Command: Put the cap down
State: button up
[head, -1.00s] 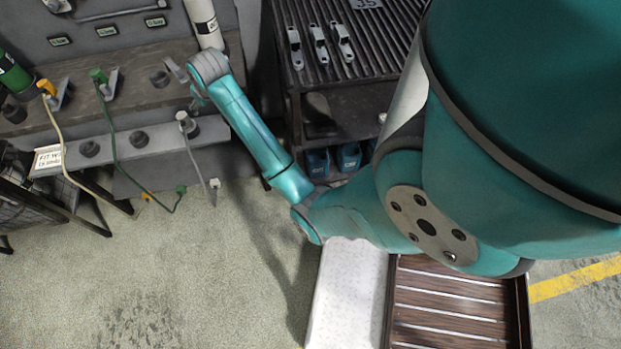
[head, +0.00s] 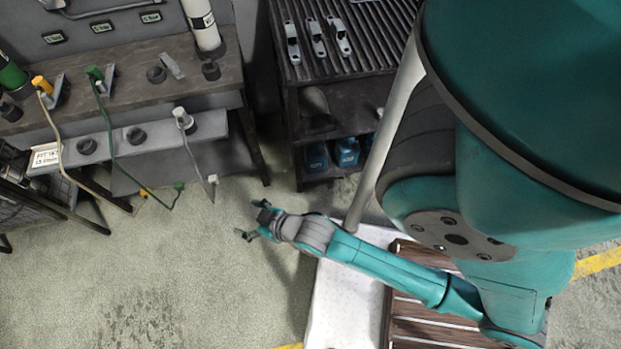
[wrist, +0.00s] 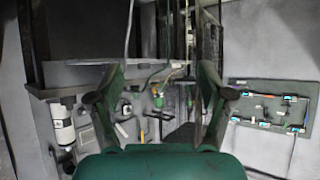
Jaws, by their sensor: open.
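My gripper (head: 251,221) is open and empty in the head view, above the bare floor in front of the bench. Its two fingers stand wide apart in the wrist view (wrist: 157,103), with nothing between them. A dark round cap (head: 211,70) stands on the bench top below the white cylinder. A similar dark cap (head: 156,75) stands to its left beside a grey bracket (head: 172,65). I cannot tell which one is the task's cap. My gripper is well apart from both.
The bench (head: 120,82) has a lower front ledge (head: 112,141) with more dark round pieces and hanging cables. A white cylinder (head: 200,22) stands at the bench's back right. A slatted rack (head: 375,35) holds grey brackets. The floor (head: 130,265) is largely clear.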

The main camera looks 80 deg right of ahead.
jog(key=s+a+r+n+t+y, duration=0.1)
jog(key=s+a+r+t, duration=0.1)
jog(key=s+a+r, duration=0.2)
jog(key=s+a+r+n+t+y, duration=0.1)
jog(key=s+a+r, duration=0.2)
jog(key=s+r, duration=0.8)
jog(key=s, duration=0.2)
jog(key=shift+s+a+r+n+t+y, duration=0.2)
jog(key=shift+s+a+n+t+y, duration=0.1)
jog(key=shift+a+n+t+y, duration=0.1)
dwell(0.3)
